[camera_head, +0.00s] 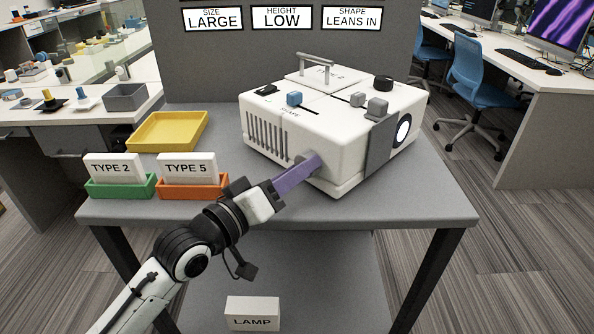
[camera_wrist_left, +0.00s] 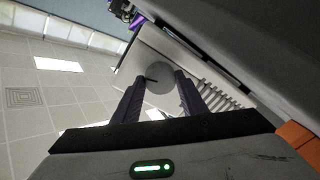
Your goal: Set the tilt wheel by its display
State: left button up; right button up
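The white box-shaped device (camera_head: 330,128) stands on the grey table. The tilt wheel appears to be the round grey wheel on its left-front face; it shows best in the left wrist view (camera_wrist_left: 161,72). My left gripper (camera_head: 312,164) reaches it from the lower left. In the left wrist view its two purple fingers (camera_wrist_left: 160,84) stand apart on either side of the wheel. I cannot tell whether they touch it. A display panel (camera_head: 268,18) behind reads SIZE LARGE, HEIGHT LOW, SHAPE LEANS IN. A dark part with purple (camera_wrist_left: 138,20), probably my right gripper, shows small in the wrist view.
TYPE 2 and TYPE 5 cards stand in a green tray (camera_head: 120,190) and an orange tray (camera_head: 200,191), left of the device. A yellow tray (camera_head: 140,147) lies behind them. The device's top carries a handle, knobs and sliders. The table's right front (camera_head: 425,190) is clear.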

pick_arm(q)
jog(key=shift+c, duration=0.8)
jog(key=shift+m, duration=0.4)
pick_arm(e)
jog(key=shift+s+r, duration=0.1)
jog(key=shift+r, duration=0.1)
pick_arm(q)
jog(key=shift+m+p, duration=0.7)
jog(key=shift+m, duration=0.4)
jog(key=m+p, duration=0.1)
jog(key=m, duration=0.1)
jog(key=shift+m, duration=1.1)
pick_arm(e)
jog(key=shift+s+r, duration=0.2)
jog(key=shift+r, duration=0.4)
pick_arm(q)
jog(key=shift+f, duration=0.1)
pick_arm(e)
jog(key=shift+d, duration=0.1)
pick_arm(q)
jog(key=o, duration=1.1)
jog(key=shift+c, duration=0.2)
pick_arm(e)
jog(key=shift+w+r, duration=0.1)
jog(key=shift+r, duration=0.05)
